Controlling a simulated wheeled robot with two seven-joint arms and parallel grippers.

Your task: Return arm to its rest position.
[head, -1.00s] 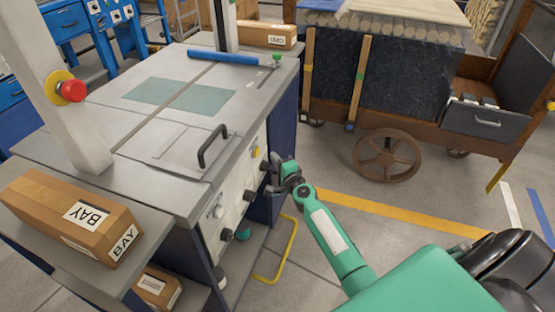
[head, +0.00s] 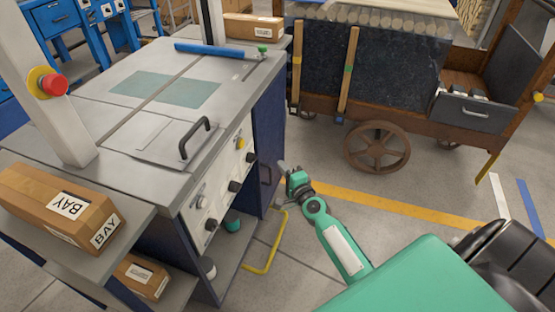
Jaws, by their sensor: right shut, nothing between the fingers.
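My right arm (head: 340,247), green with a white panel, reaches in from the lower right. Its gripper (head: 283,168) is shut and empty, in front of the right end of the grey machine's (head: 150,120) knob panel. A small gap of floor and dark cabinet side shows around it; I cannot tell whether it touches the cabinet. My left gripper is not in view.
The machine has a black handle (head: 195,138), a red stop button (head: 54,85) and a blue bar (head: 217,51) on top. A BAY carton (head: 60,205) lies at left. A yellow floor rail (head: 266,262) is below. A wooden wheeled cart (head: 400,125) stands behind; floor between is clear.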

